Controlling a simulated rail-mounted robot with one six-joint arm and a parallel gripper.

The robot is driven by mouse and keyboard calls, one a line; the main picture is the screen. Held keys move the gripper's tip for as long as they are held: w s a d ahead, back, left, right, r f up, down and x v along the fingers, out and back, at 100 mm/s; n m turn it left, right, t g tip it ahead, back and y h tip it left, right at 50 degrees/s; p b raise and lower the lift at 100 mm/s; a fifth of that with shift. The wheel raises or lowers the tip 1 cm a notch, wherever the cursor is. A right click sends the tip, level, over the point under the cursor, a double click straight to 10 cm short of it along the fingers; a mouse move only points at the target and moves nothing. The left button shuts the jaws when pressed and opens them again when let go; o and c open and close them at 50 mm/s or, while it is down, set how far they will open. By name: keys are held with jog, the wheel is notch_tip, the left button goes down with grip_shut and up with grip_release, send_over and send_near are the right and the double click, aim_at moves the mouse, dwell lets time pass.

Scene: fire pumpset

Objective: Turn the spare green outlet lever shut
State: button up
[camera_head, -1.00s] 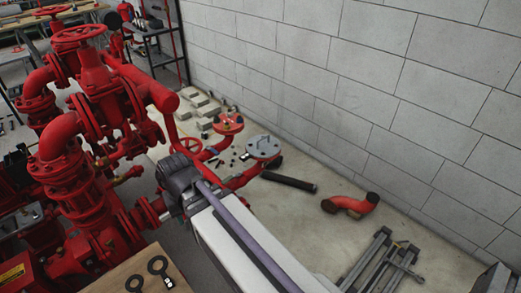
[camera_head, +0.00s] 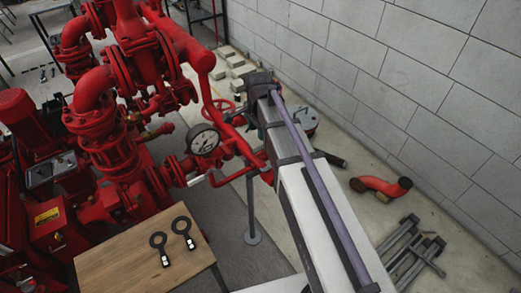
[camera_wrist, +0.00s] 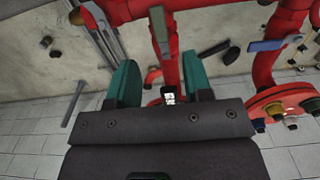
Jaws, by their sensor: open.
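In the wrist view my gripper (camera_wrist: 158,74) is open, with its two teal fingers apart and pointing up the picture. An olive-green lever (camera_wrist: 160,32) stands on a red pipe just beyond the gap between the fingertips. It looks apart from both fingers. A blue lever (camera_wrist: 274,45) is further right on another red pipe. I cannot tell for sure which green lever is the spare outlet one. In the head view my arm hides the levers and the fingers.
Red pump pipework (camera_head: 125,95) fills the left of the head view, with a pressure gauge (camera_head: 203,139) near my arm. A wooden table (camera_head: 140,250) with two black tools stands in front. A red elbow pipe (camera_head: 381,188) and metal frames (camera_head: 414,246) lie right, by the block wall.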

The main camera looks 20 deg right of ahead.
aim_at(259, 148)
notch_tip(259, 148, down, 8)
jog(key=b, duration=0.6)
jog(key=shift+r, duration=0.1)
jog(key=shift+c, duration=0.4)
grip_shut()
